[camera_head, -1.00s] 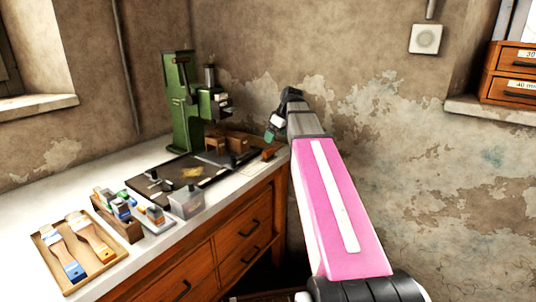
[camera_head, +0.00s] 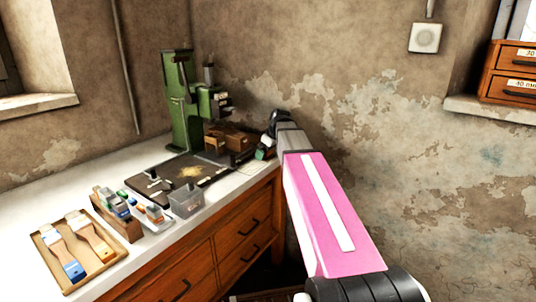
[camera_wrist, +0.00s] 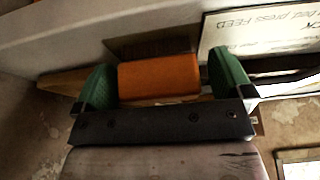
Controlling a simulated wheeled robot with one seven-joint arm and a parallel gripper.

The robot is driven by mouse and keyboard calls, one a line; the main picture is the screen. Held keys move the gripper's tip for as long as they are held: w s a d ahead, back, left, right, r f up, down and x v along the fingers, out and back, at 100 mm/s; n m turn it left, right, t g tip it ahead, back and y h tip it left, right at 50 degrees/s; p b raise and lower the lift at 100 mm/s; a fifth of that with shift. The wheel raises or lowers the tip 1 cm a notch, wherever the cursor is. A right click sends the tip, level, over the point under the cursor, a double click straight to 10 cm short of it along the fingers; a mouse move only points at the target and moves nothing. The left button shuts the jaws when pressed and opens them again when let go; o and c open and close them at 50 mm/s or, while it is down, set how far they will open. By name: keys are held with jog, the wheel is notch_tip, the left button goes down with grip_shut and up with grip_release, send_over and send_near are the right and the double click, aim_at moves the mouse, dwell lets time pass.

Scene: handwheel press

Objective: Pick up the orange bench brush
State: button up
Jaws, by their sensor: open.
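Two brushes lie in a shallow wooden tray (camera_head: 48,270) at the near left of the bench. The left one has a blue end (camera_head: 73,270); the right brush (camera_head: 92,240) has an orange end. My gripper (camera_head: 262,153) is far from that tray, at the bench's right end beside the press. In the wrist view my gripper (camera_wrist: 160,82) is open, with green finger pads. A plain orange block-like piece (camera_wrist: 158,76) shows between the pads. I cannot tell whether it is touched, or whether it is part of a brush.
A green press (camera_head: 180,105) stands at the back, with brown boxes (camera_head: 228,139) by it. A dark mat (camera_head: 160,184), a clear box (camera_head: 186,202) and a rack of small items (camera_head: 125,229) crowd the bench. A printed sign (camera_wrist: 255,32) shows in the wrist view.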

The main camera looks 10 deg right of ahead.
jog(key=c, duration=1)
jog(key=shift+c, duration=0.2)
notch_tip(320, 180, up, 10)
jog(key=shift+f, duration=0.1)
jog(key=o, duration=0.3)
jog(key=shift+c, duration=0.9)
jog(key=shift+a, duration=0.1)
